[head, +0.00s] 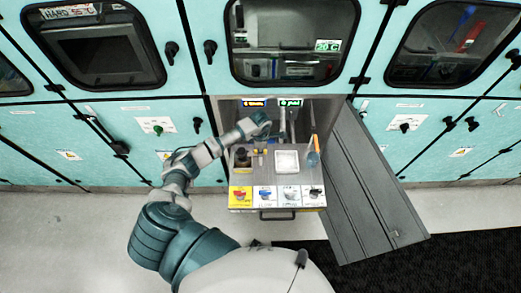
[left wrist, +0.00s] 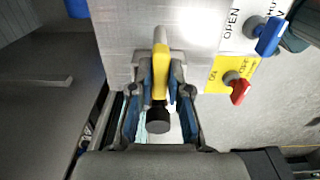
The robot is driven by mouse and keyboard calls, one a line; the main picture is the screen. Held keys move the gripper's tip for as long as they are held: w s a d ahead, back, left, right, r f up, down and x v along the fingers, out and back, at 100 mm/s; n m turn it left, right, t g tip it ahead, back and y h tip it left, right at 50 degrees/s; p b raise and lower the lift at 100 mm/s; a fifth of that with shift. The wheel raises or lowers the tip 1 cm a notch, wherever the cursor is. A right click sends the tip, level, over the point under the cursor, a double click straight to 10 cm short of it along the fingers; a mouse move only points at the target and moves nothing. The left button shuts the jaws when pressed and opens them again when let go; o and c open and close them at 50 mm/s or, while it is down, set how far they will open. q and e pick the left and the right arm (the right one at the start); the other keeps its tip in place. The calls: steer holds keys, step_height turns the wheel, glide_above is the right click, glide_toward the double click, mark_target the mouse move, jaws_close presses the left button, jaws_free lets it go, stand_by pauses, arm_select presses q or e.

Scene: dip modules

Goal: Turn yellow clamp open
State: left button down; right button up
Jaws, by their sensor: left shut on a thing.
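The yellow clamp (left wrist: 160,72) is upright in the left wrist view, with a grey metal tip above it and a black round end (left wrist: 158,118) below. My left gripper (left wrist: 160,88) is shut on it, with blue-padded fingers on both sides. In the head view my left gripper (head: 256,124) reaches into the open cabinet bay, under a blue and yellow label (head: 254,103). The clamp is hidden there behind the gripper.
A red valve handle (left wrist: 239,92) and a blue one (left wrist: 269,36) stand right of my gripper. A pulled-out drawer (head: 263,178) holds small parts and a white tray (head: 287,161). A grey open door (head: 372,185) stands to the right.

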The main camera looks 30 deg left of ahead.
steer(key=shift+f, duration=0.1)
